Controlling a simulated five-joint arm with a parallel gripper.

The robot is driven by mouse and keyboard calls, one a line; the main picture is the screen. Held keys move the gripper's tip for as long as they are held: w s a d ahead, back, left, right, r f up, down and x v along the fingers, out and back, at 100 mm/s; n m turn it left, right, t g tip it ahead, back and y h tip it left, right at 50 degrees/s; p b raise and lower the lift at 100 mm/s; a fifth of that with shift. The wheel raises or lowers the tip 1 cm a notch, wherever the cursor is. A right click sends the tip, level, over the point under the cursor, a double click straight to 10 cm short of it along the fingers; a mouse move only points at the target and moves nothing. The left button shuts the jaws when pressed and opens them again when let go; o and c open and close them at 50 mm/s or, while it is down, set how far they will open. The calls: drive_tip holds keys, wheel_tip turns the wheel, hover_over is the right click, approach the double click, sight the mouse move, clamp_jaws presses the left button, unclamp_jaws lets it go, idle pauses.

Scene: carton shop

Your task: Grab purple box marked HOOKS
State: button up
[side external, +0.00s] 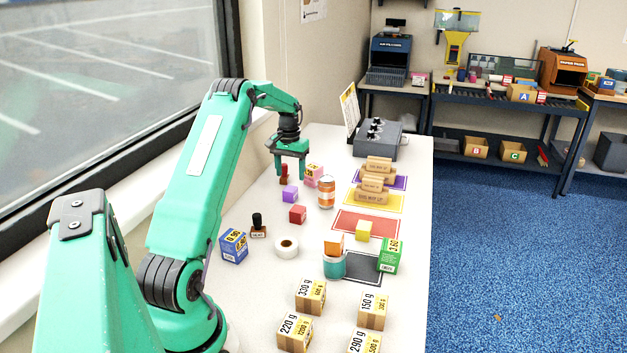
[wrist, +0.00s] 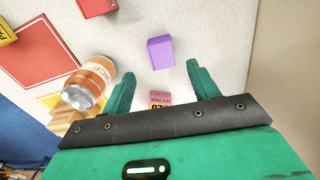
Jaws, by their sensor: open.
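A small purple box (side external: 289,194) stands on the white table, a little nearer the camera than my gripper in the side view. In the wrist view the purple box (wrist: 160,52) lies just beyond the fingertips, roughly in line with the gap between them. No HOOKS lettering can be read on it. My gripper (side external: 290,175) points down over the table with its fingers apart. In the wrist view my gripper (wrist: 161,75) is open, with nothing gripped.
A pink box (side external: 313,174) stands right of my gripper, and a red-handled stamp (side external: 284,176) is close by it. Coloured mats with stacked cartons lie further right.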

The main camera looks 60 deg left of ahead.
sight(290, 188)
drive_tip(key=shift+f, duration=1.1)
drive_tip(key=shift+f, duration=0.1)
drive_tip(key=shift+s+f, duration=0.15)
drive_tip(key=shift+f, duration=2.4)
drive_tip(key=c, duration=1.1)
